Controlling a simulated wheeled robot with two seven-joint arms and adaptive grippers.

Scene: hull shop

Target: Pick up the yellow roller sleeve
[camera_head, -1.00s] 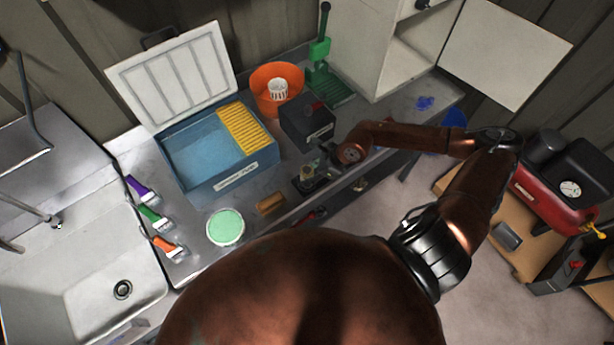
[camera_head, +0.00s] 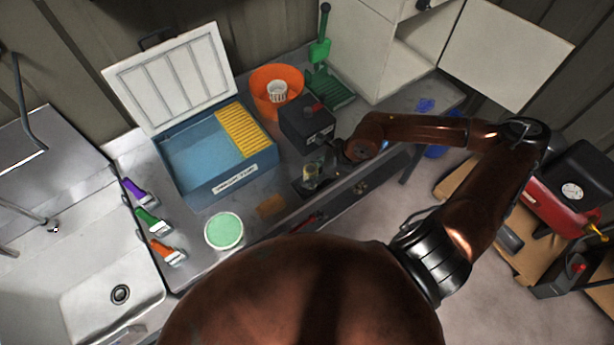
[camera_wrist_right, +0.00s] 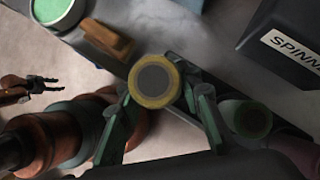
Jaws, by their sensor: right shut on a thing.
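The yellow roller sleeve (camera_wrist_right: 155,82) shows end-on in the right wrist view, as a yellow ring around a grey core. It sits between the two green fingers of my right gripper (camera_wrist_right: 160,108), which is shut on it. In the head view my right gripper (camera_head: 322,170) is over the front edge of the counter, by the black box, with the sleeve (camera_head: 310,170) small at its tip. Whether the sleeve is clear of the surface is hard to tell. My left gripper (camera_wrist_right: 40,87) shows at the left of the wrist view, its dark fingers apart and empty.
A dull green round piece (camera_wrist_right: 250,118) stands close beside the right gripper. The black spinner box (camera_head: 308,125) is just behind. A brown block (camera_head: 270,206) and a tub of green paint (camera_head: 224,231) lie left, with several brushes (camera_head: 150,221) beyond. A blue tray (camera_head: 190,165) stands behind.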

